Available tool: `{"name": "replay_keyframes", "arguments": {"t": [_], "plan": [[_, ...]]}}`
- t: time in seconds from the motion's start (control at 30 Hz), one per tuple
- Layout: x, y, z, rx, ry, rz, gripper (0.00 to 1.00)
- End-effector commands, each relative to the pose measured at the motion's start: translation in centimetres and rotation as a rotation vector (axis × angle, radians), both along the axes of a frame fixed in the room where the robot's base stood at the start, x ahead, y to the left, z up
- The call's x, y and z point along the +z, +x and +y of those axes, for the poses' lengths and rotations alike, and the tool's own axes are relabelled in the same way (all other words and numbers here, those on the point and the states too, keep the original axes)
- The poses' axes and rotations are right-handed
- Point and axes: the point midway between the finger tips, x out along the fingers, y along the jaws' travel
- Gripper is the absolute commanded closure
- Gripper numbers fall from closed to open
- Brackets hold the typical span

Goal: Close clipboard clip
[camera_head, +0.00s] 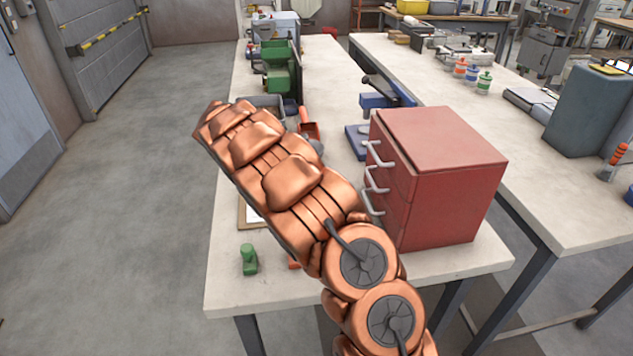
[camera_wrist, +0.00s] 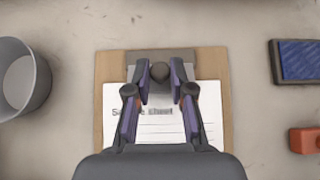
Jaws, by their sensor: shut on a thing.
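The clipboard (camera_wrist: 215,85) lies on the bench under my gripper in the wrist view, a brown board with a printed white sheet (camera_wrist: 185,122). Its dark grey metal clip (camera_wrist: 185,57) runs along the top edge. My gripper (camera_wrist: 160,75) is over the clip, with its two fingers shut on the clip's round dark knob (camera_wrist: 160,72). Whether the clip is pressed down flat cannot be told from this angle. In the head view my arm covers most of the clipboard; only a small corner (camera_head: 243,218) shows, and my fingers are hidden.
A grey cup (camera_wrist: 38,75) stands left of the clipboard, and a blue pad (camera_wrist: 302,60) and an orange block (camera_wrist: 304,140) lie right. A red drawer cabinet (camera_head: 440,180) stands right of my arm. A green stamp-like object (camera_head: 249,260) is near the bench's front edge.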

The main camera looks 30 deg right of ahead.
Motion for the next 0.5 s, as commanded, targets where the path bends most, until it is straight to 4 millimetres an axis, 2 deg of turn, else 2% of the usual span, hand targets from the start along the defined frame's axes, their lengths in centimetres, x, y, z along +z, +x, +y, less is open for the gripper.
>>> {"name": "replay_keyframes", "arguments": {"t": [0.23, 0.5], "plan": [[-0.6, 0.4, 0.64, 0.006, -0.152, 0.063, 1.0], [-0.95, 0.44, 0.84, 0.002, -0.245, 0.101, 1.0]]}}
